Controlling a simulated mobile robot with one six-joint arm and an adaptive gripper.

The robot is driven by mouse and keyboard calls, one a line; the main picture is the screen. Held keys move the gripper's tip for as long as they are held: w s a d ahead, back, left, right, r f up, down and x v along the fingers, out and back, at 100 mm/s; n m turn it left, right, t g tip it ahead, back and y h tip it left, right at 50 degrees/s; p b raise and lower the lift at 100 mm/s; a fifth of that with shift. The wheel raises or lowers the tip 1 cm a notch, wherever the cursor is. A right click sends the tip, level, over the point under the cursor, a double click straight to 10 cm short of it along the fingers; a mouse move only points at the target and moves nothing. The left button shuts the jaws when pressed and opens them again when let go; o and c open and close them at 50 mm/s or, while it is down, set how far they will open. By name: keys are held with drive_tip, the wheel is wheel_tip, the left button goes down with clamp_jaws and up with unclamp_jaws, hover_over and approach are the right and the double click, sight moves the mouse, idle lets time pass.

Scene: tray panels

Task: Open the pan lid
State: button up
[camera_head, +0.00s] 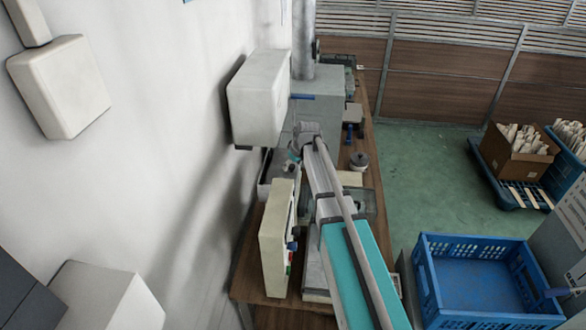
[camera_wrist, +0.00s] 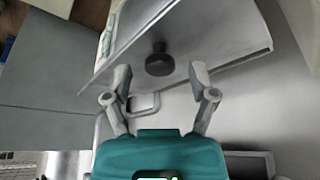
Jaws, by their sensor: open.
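In the wrist view, a dark round knob (camera_wrist: 160,60) stands out from a grey metal panel (camera_wrist: 222,50) with a raised edge, which may be the pan lid. My gripper (camera_wrist: 160,75) is open, its two fingers spread to the left and right of the knob. No grip on the knob shows, and I cannot tell whether a finger touches it. In the head view, my arm reaches along the bench and largely hides the spot around the gripper.
A white box (camera_head: 257,98) hangs on the wall left of my arm. A cream control box (camera_head: 277,238) with coloured buttons stands close beside it. A small round metal vessel (camera_head: 359,163) sits on the wooden bench (camera_head: 370,135).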

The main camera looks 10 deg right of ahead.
drive_tip(key=shift+f, duration=0.15)
clamp_jaws()
idle(0.4)
